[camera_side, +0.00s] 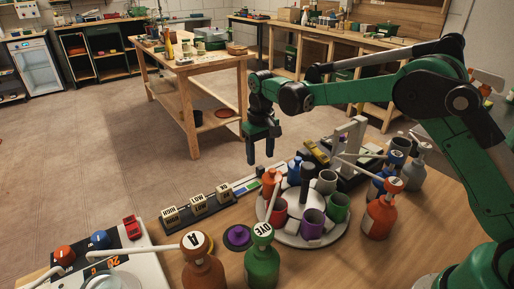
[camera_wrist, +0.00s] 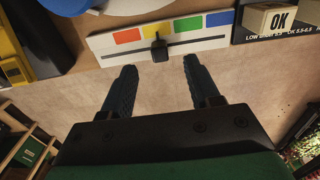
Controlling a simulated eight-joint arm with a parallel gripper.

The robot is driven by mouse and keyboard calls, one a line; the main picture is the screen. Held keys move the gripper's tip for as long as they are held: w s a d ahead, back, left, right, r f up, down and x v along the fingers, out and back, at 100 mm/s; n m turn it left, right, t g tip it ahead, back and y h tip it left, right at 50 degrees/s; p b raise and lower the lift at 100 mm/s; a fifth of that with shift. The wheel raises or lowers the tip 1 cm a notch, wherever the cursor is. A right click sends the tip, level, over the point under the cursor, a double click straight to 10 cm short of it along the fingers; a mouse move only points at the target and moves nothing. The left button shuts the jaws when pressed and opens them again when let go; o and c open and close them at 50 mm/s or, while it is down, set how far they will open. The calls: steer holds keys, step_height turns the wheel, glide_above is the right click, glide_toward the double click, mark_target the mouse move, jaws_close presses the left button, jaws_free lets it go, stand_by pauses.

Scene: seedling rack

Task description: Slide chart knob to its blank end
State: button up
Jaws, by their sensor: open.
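The chart (camera_wrist: 105,43) is a white strip with red, yellow, blue and green squares above a dark slot. Its left end, beyond the red square, is bare white. The black knob (camera_wrist: 159,55) stands on the slot below the yellow square. My gripper (camera_wrist: 159,66) is open and empty, and the knob shows between and just beyond its fingertips in the wrist view. In the side view my gripper (camera_side: 260,160) hangs fingers down, apart from the chart (camera_side: 245,187), which is small there. I cannot make out the knob in that view.
An OK block (camera_wrist: 268,20) stands right of the chart. In the side view, labelled blocks (camera_side: 197,196) lie left of it. A round carousel (camera_side: 330,236) with cups and several pump bottles, including a green one (camera_side: 262,262), stands in front. The bench's far edge runs close behind the chart.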

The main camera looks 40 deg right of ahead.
mark_target(261, 167)
step_height(261, 167, down, 4)
steer(key=shift+f, duration=0.1)
jaws_close()
stand_by(1.5)
